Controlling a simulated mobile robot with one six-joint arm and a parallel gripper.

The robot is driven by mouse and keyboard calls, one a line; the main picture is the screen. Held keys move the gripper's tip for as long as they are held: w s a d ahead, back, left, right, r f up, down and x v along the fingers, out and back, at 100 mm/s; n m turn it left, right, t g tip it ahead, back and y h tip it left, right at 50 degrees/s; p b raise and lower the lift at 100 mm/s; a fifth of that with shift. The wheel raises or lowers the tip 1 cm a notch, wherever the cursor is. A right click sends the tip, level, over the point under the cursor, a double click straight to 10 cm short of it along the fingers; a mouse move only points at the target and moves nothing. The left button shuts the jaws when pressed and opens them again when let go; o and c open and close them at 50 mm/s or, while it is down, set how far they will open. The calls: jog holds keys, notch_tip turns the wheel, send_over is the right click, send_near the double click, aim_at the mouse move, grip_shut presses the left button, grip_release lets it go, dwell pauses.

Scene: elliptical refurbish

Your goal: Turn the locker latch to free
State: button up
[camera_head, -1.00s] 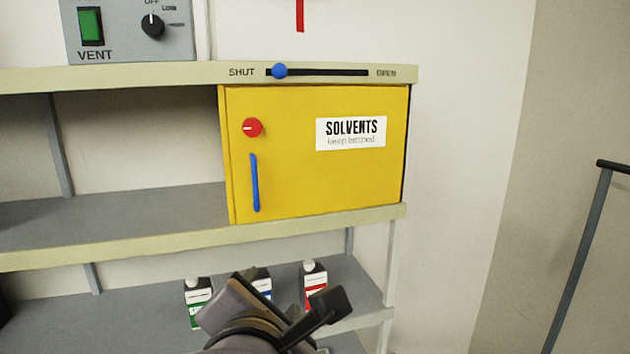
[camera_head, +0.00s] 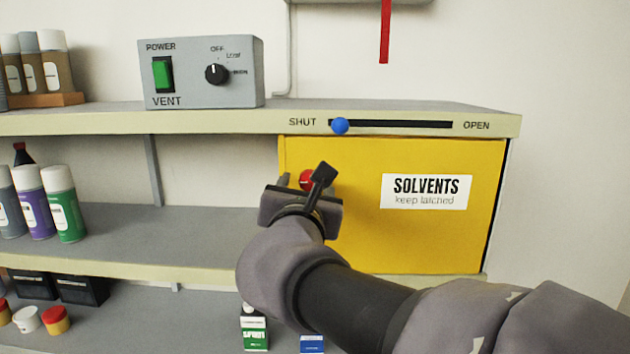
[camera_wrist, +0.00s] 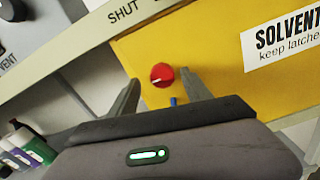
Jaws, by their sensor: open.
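The yellow solvents locker (camera_head: 430,240) stands closed under the shelf board. Its latch is a round red knob (camera_head: 306,180) with a white mark, near the door's upper left; it also shows in the wrist view (camera_wrist: 162,75). The white mark points to the left and slightly down in the wrist view. My gripper (camera_head: 300,180) is in front of the knob, partly hiding it in the head view. In the wrist view my gripper (camera_wrist: 160,90) is open, with one finger on each side below the knob; contact is not visible. The blue door handle (camera_wrist: 173,101) is mostly hidden.
A blue slider (camera_head: 340,125) sits at the SHUT end of its slot above the locker. A grey vent box (camera_head: 205,85) stands on the shelf to the left. Spray cans (camera_head: 64,205) and bottles (camera_head: 254,328) stand on the shelves.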

jog(key=shift+w+d, duration=0.3)
jog(key=shift+w, duration=0.5)
jog(key=shift+s+a, duration=0.1)
jog(key=c, duration=0.4)
grip_shut()
